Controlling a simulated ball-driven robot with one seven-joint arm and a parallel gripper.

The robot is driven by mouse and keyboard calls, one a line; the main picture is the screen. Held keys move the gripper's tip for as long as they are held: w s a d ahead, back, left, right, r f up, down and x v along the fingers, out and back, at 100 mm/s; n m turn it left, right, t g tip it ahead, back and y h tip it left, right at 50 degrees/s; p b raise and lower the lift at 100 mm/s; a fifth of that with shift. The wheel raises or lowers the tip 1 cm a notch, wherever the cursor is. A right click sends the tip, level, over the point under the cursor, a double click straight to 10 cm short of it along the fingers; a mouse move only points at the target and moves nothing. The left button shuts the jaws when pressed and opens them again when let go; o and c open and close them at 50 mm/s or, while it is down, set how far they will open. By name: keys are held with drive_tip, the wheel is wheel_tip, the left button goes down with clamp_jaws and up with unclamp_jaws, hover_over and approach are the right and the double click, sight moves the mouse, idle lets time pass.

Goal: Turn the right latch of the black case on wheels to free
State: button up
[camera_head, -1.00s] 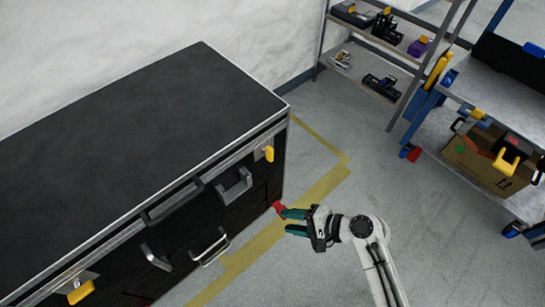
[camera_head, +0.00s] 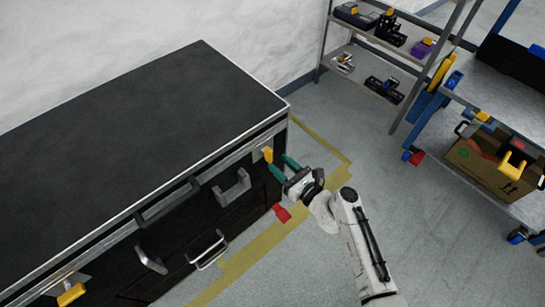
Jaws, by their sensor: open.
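The black case (camera_head: 140,120) stands at the left with a metal-edged lid and handles on its front. Its right latch (camera_head: 268,154) is a yellow tab on a metal plate, high on the front near the right corner. My gripper (camera_head: 283,167) is at that latch, with its two green fingers open and pointing left toward the case. The fingertips lie close to the latch's right and lower side; I cannot tell whether they touch it. The left latch (camera_head: 71,294), also yellow, sits at the lower left of the picture.
A red wheel part (camera_head: 282,212) shows at the case's lower right corner. A grey shelf (camera_head: 385,60) with devices stands behind. A blue-framed cart (camera_head: 500,100) with a cardboard box (camera_head: 490,170) is at the right. The floor (camera_head: 400,230) between is clear, with yellow tape.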

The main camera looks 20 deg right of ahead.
sight(272, 156)
drive_tip(key=shift+x, duration=2.15)
clamp_jaws()
